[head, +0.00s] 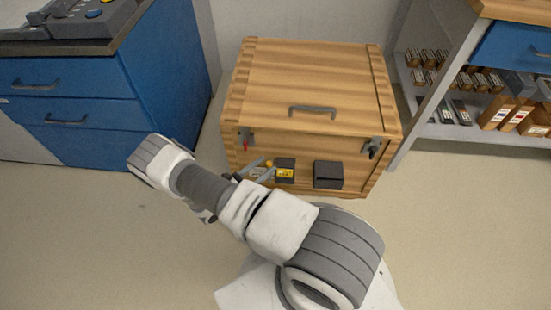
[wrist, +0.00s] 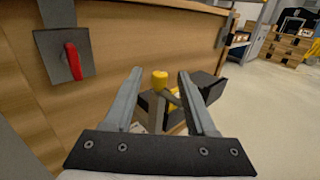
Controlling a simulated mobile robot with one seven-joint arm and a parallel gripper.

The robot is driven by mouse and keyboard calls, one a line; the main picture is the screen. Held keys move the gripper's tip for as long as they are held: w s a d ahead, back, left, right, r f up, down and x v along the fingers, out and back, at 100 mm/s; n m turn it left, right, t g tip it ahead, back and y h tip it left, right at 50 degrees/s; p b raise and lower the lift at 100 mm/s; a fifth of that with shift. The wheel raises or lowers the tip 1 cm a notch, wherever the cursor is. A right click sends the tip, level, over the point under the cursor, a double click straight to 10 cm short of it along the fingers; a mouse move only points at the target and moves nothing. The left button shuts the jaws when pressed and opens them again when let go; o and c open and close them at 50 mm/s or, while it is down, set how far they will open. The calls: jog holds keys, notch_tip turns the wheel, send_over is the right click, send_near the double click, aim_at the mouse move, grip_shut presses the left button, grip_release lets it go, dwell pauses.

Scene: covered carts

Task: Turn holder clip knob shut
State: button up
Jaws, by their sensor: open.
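A wooden covered box (head: 310,78) stands on the floor, with its front toward me. On the front's upper left, a red lever (wrist: 74,62) hangs downward on a grey plate (wrist: 48,50); the lever also shows in the head view (head: 246,146). A dark clip (head: 372,147) is at the front's upper right. A yellow knob (wrist: 160,80) sits by a black box with a yellow label (head: 285,172), low on the front. My gripper (wrist: 159,72) is open and empty. Its fingers appear on either side of the yellow knob; contact is not visible. Which part is the holder clip knob is unclear.
A plain black box (head: 328,174) is on the front, right of the labelled one. A blue drawer cabinet (head: 75,88) stands left, and a shelf unit with small boxes (head: 437,127) right. The floor in front is clear apart from my base.

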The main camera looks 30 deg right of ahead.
jog(key=b+x, duration=0.1)
jog(key=x, duration=0.4)
jog(key=shift+w+d, duration=0.1)
jog(key=shift+d, duration=0.3)
grip_shut()
